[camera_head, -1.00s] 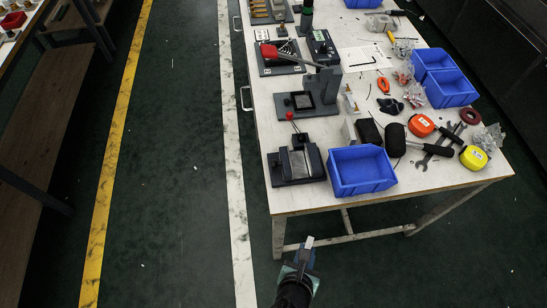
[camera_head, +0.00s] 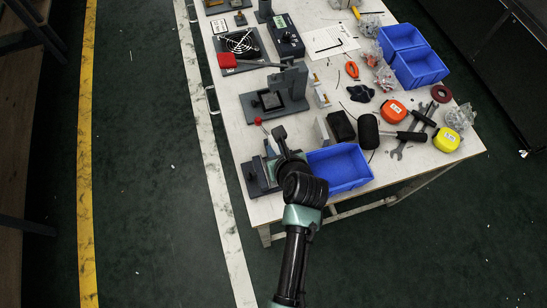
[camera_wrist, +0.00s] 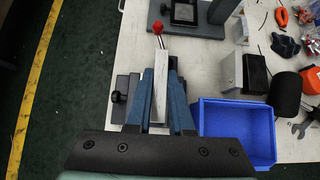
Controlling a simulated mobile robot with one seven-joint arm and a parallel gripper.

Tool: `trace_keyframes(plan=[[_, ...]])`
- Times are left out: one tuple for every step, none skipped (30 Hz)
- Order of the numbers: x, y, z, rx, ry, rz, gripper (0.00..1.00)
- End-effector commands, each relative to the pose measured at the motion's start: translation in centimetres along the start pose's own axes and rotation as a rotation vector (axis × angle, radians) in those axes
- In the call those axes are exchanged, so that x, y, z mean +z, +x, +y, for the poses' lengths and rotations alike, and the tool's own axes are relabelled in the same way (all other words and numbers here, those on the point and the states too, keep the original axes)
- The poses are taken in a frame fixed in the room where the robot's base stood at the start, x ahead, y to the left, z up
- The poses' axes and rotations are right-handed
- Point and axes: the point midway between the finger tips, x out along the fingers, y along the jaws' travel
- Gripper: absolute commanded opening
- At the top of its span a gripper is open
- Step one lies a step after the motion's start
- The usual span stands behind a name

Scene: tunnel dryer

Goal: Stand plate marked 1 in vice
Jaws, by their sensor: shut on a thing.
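My gripper (camera_wrist: 160,103) is shut on a pale grey metal plate (camera_wrist: 161,80), seen nearly edge-on between the blue fingers in the wrist view. No number mark is readable on it. The dark grey vice (camera_head: 256,178) stands at the near left corner of the bench, and part of it shows in the wrist view (camera_wrist: 121,99) left of the fingers. My gripper is over the vice and hides most of its jaws. I cannot tell whether the plate touches the vice.
A blue bin (camera_head: 340,168) sits close to the right of the vice. A black box (camera_head: 341,126), wrenches (camera_head: 404,145) and tape measures (camera_head: 446,139) lie to the right.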

Motion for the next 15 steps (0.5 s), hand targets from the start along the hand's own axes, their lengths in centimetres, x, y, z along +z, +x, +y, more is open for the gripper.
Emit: trace_keyframes(plan=[[-0.8,0.8,0.0,0.001,0.001,0.001,0.00],[-1.0,1.1,0.0,0.000,0.001,-0.001,0.00],[-1.4,1.4,0.0,0.000,0.001,-0.001,0.00],[-1.6,1.6,0.0,-0.001,0.001,-0.002,0.00],[-1.7,1.8,0.0,-0.001,0.000,-0.003,0.00],[-1.9,2.0,0.0,0.000,-0.001,-0.002,0.00],[-2.1,2.2,0.0,-0.001,-0.001,-0.002,0.00],[-2.4,2.5,0.0,-0.001,-0.001,-0.003,0.00],[-2.9,2.9,0.0,0.000,0.000,-0.001,0.00],[-3.2,3.2,0.0,-0.001,0.001,-0.001,0.00],[-3.6,3.6,0.0,0.000,0.001,-0.001,0.00],[-4.0,4.1,0.0,0.000,0.000,-0.002,0.00],[-4.2,4.4,-0.1,-0.001,0.000,-0.002,0.00],[-4.4,4.6,-0.1,-0.001,0.000,-0.003,0.00],[-4.7,4.8,-0.1,-0.001,-0.001,-0.003,0.00]])
